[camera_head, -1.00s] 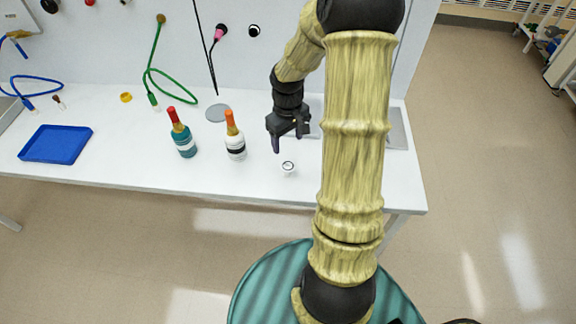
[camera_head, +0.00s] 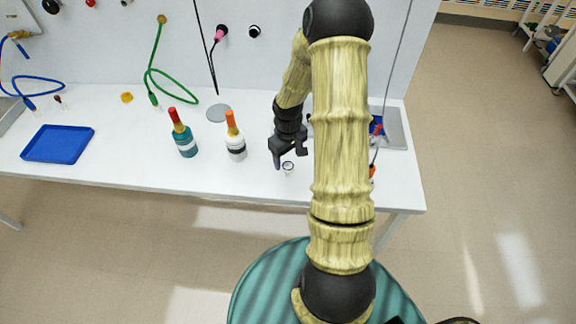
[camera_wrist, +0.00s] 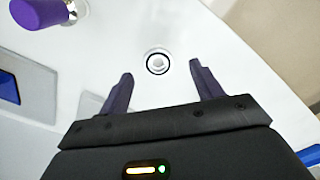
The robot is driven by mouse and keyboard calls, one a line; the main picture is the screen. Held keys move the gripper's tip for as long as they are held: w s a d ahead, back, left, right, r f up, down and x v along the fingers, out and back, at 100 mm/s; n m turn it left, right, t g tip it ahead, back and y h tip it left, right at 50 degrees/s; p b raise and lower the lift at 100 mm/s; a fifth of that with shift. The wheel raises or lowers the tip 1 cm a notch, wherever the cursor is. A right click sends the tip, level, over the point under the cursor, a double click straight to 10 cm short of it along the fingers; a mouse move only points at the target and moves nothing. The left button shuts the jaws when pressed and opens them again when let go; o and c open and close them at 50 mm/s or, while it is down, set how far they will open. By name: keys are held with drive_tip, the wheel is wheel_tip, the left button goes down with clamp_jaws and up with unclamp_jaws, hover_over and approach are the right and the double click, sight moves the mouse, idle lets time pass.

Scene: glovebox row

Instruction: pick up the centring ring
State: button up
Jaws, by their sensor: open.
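The centring ring (camera_head: 288,167) is a small pale metal ring with a dark inner line. It lies on the white table near the front edge. In the wrist view the ring (camera_wrist: 158,62) sits a little beyond the fingertips, about midway between them. My gripper (camera_head: 284,160) is just above the table, close to the ring. The wrist view shows my gripper (camera_wrist: 160,77) with two dark purple fingers spread apart and nothing between them. In the head view my arm hides part of the table to the right of the ring.
A white bottle with an orange top (camera_head: 235,140) and a teal bottle with a red top (camera_head: 183,135) stand to the left. A blue tray (camera_head: 58,144) lies at far left. A grey plate (camera_head: 396,130) with blue and red things is behind my arm. The table front is clear.

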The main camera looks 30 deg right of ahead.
sight(288, 167)
drive_tip(key=shift+w+d+f+p, duration=0.1)
drive_tip(key=shift+w+f+p, duration=0.1)
drive_tip(key=shift+f, duration=0.8)
drive_tip(key=shift+w+d+f+p, duration=0.1)
drive_tip(key=shift+f+p, duration=0.1)
drive_tip(key=shift+f, duration=0.75)
drive_tip(key=c, duration=1.1)
drive_tip(key=shift+c, duration=0.2)
wheel_tip(288, 167, up, 10)
drive_tip(key=b, duration=0.1)
